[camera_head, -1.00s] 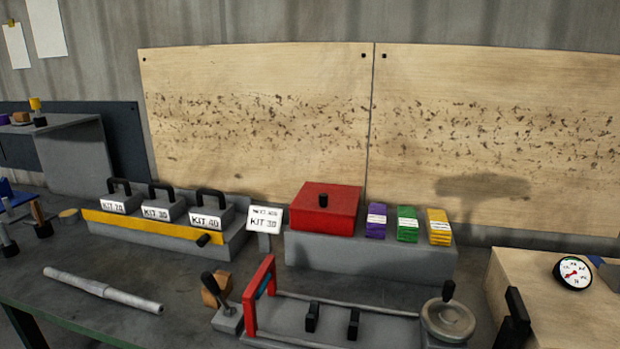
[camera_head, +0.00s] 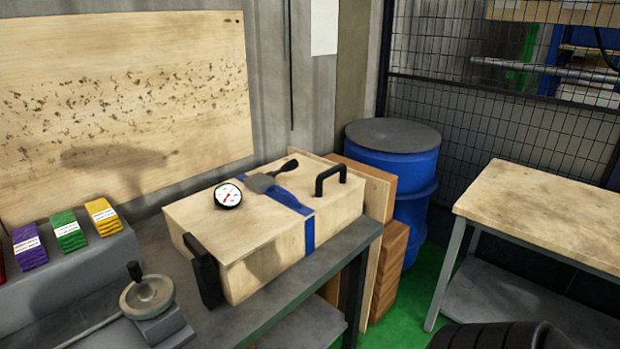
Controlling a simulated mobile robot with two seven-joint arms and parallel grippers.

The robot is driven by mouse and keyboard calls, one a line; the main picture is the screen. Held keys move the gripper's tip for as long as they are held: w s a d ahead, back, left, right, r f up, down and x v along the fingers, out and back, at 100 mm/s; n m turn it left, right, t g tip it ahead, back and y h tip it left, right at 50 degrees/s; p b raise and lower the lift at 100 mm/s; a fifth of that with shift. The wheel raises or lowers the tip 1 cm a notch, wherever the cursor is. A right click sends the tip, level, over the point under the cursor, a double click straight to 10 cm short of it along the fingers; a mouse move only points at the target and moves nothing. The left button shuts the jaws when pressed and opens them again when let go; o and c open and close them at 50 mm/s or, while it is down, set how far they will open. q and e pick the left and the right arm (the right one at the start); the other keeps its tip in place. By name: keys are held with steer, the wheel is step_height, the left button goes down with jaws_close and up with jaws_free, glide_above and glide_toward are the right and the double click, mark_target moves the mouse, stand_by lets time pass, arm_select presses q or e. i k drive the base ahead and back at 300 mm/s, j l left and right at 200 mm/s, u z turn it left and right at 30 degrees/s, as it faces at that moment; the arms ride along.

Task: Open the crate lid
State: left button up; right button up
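The wooden crate (camera_head: 240,248) stands on the right end of the grey workbench, with its lid (camera_head: 190,213) down flat on top. A blue strap (camera_head: 307,232) runs across the lid and down the front side. A grey buckle with a dark lever (camera_head: 262,182) sits on the strap. A black handle (camera_head: 330,178) stands at the lid's right end, and another black handle (camera_head: 203,270) is at the crate's left end. A round dial gauge (camera_head: 228,196) lies on the lid. Neither of my grippers is in view.
A grey machine with a handwheel (camera_head: 147,296) is left of the crate. Purple, green and yellow packs (camera_head: 70,232) stand on a grey block. A blue drum (camera_head: 415,185), leaning boards (camera_head: 390,262) and a bare wooden table (camera_head: 540,215) are to the right.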

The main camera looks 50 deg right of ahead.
mark_target(234, 218)
steer(key=z, duration=1.35)
steer(key=i+l+u, duration=0.1)
steer(key=l+u, duration=0.9)
steer(key=l, duration=0.75)
steer(key=l+u, duration=0.2)
steer(key=l, duration=0.7)
steer(key=k, duration=0.05)
